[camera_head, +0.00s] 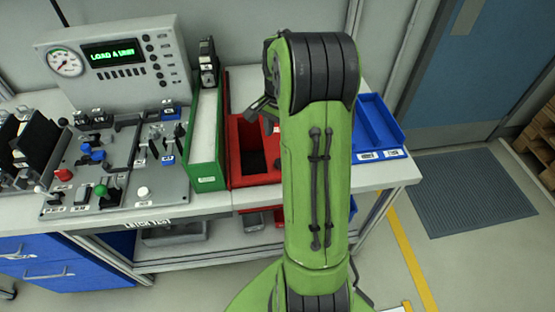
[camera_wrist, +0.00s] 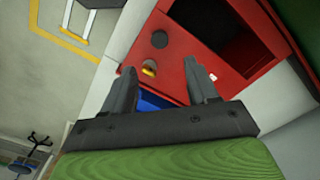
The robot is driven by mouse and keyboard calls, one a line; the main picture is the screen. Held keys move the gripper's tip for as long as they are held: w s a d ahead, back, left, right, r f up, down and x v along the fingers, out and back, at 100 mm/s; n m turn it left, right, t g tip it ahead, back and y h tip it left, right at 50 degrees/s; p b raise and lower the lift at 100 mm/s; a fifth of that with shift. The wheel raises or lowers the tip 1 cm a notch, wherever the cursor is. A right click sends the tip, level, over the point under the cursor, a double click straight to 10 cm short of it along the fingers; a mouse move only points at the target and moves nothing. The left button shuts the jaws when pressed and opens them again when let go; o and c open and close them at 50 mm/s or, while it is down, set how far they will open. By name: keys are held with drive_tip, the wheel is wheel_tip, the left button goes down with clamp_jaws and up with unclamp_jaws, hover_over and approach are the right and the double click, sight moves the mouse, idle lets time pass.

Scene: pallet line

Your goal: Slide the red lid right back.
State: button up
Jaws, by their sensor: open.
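The red lid (camera_wrist: 177,58) is a flat red panel on the red box (camera_head: 262,180), with a dark round spot and a small yellow piece on it. Beside the lid the box is partly uncovered, showing a dark opening (camera_wrist: 238,38). In the head view the opening (camera_head: 252,163) faces the near end, and my arm hides the box's right side. My gripper (camera_wrist: 160,66) is open and empty over the lid, its fingers on either side of the yellow piece's area. I cannot tell whether they touch the lid. In the head view its dark fingers show partly left of my arm (camera_head: 263,107).
A green-sided box (camera_head: 208,176) stands close at the red box's left. A blue tray (camera_head: 377,128) lies to the right, behind my arm. A control panel (camera_head: 115,62) and a board of levers and switches (camera_head: 110,180) fill the bench's left.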

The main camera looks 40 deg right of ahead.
sight(279, 161)
wheel_tip(279, 161, down, 11)
drive_tip(key=shift+f+b, duration=0.1)
drive_tip(key=shift+b, duration=0.75)
clamp_jaws()
